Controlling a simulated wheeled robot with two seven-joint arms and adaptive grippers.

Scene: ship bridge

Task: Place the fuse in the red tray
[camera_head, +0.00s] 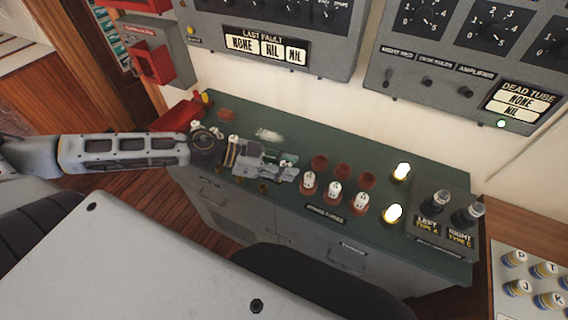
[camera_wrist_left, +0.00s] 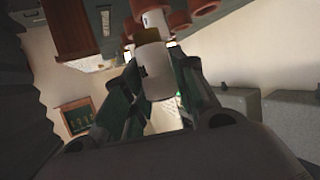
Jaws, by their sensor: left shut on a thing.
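My left gripper (camera_head: 285,168) reaches in from the left over the green-topped cabinet. It is shut on a white cylindrical fuse with a yellowish end, seen between the fingers in the left wrist view (camera_wrist_left: 153,72). In the head view the held fuse is mostly hidden by the fingers. The red tray (camera_head: 178,116) appears to be at the cabinet's far left end, behind my left arm and partly hidden by it. The gripper is to the right of it, beside the row of sockets. My right gripper is not in view.
White-topped fuses (camera_head: 335,189) stand in brown sockets, with empty-looking sockets (camera_head: 343,170) behind. Two glowing lamps (camera_head: 401,172) and a grey tester box (camera_head: 446,213) are to the right. Red wall boxes (camera_head: 152,62) hang at the upper left. Grey panels overhang the back.

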